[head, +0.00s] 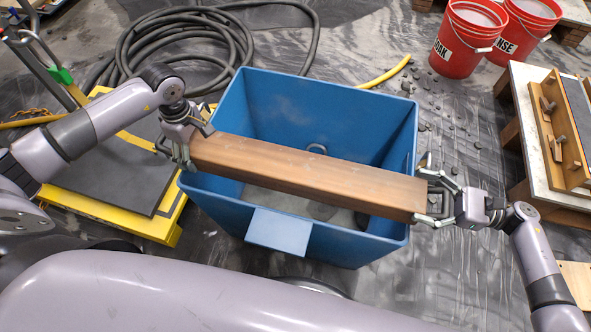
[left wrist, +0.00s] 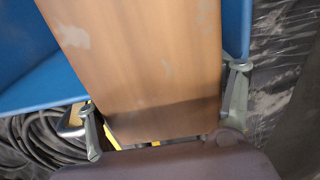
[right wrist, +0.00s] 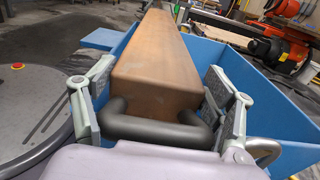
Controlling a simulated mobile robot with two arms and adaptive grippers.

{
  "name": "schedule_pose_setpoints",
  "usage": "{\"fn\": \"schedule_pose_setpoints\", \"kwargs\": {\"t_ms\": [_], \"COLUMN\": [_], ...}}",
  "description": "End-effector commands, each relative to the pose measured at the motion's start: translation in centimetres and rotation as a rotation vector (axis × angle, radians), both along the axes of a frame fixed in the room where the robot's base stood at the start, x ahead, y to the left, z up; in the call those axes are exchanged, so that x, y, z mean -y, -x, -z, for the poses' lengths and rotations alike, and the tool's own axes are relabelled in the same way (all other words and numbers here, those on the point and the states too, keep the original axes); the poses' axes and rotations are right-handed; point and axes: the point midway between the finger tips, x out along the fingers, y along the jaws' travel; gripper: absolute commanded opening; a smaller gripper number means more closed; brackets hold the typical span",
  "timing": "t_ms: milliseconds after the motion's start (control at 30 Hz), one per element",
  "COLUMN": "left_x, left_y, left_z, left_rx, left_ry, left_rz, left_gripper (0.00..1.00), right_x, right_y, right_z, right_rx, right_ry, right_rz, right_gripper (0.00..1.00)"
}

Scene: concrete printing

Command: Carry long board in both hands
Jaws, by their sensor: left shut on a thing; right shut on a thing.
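A long brown wooden board (head: 310,178) is held level across the blue bin, above its opening, in the head view. My left gripper (head: 183,142) is shut on the board's left end. In the left wrist view, the board (left wrist: 145,60) runs away between the two fingers (left wrist: 165,115). My right gripper (head: 435,195) is shut on the board's right end, at a dark handle (right wrist: 155,130) in the right wrist view. There the board (right wrist: 158,65) extends away from the fingers (right wrist: 160,105).
The blue bin (head: 240,105) stands below the board, with a grey thing inside partly hidden. A yellow-framed platform (head: 165,225) is at left, a coiled hose (head: 160,40) behind. Red buckets (head: 455,50) stand at the back right. A table with a wooden form (head: 545,125) is at right.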

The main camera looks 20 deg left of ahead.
Motion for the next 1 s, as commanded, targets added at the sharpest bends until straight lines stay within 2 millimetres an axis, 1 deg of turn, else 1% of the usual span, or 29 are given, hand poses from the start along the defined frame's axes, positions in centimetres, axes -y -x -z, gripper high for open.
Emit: {"fn": "schedule_pose_setpoints", "kwargs": {"t_ms": [33,300,333,667,867,1000], "left_x": [0.0,0.0,0.0,0.0,0.0,0.1], "left_y": [-0.1,-0.1,-0.1,-0.2,-0.2,-0.2], "left_z": [0.0,0.0,0.0,-0.5,-1.6,-2.8], "left_rx": [0.002,0.002,0.002,0.007,0.007,0.007], "left_ry": [0.000,0.000,0.000,0.000,0.001,0.002], "left_rz": [0.000,0.000,0.000,-0.001,-0.001,-0.001], "left_gripper": [0.33,0.15,0.14,0.14,0.14,0.14], "right_x": [-0.1,-0.1,-0.1,-0.1,-0.1,-0.1], "right_y": [0.0,0.0,0.0,-0.1,-0.1,-0.1], "right_z": [0.0,0.0,0.0,-0.6,-1.6,-2.8], "right_rx": [0.000,0.000,0.000,0.003,0.003,0.003], "right_ry": [0.000,-0.001,-0.001,-0.006,-0.006,-0.006], "right_rz": [-0.001,-0.001,-0.001,-0.001,-0.002,-0.002], "right_gripper": [0.33,0.16,0.16,0.15,0.15,0.15]}}
